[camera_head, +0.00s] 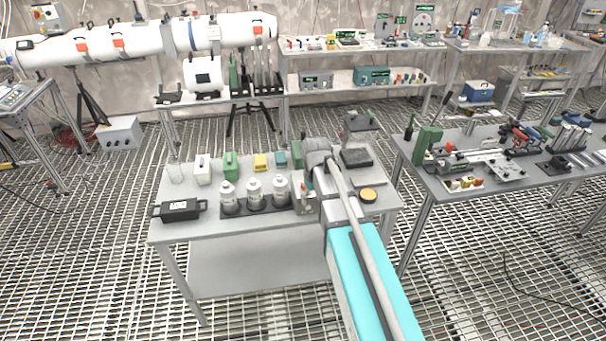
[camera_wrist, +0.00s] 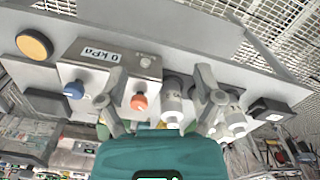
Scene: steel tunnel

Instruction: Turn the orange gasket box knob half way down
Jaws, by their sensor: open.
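The orange knob (camera_wrist: 139,102) sits on the front of a grey metal box (camera_wrist: 112,72) with a "0 kPa" display (camera_wrist: 100,54). A blue knob (camera_wrist: 74,90) is on the same face, to its left in the wrist view. My gripper (camera_wrist: 162,76) is open, with one finger on each side of the view. The orange knob shows between the fingers, close to the left one, and no contact is visible. In the head view the box (camera_head: 305,200) is on the near table, largely covered by my arm, and the fingers are hard to make out.
White canisters (camera_wrist: 171,105) stand beside the box, near my right finger. On the near table (camera_head: 225,226) are a black case (camera_head: 179,210), a green container (camera_head: 231,165) and a yellow-orange disc (camera_head: 368,195). Another crowded table (camera_head: 420,181) stands to the right.

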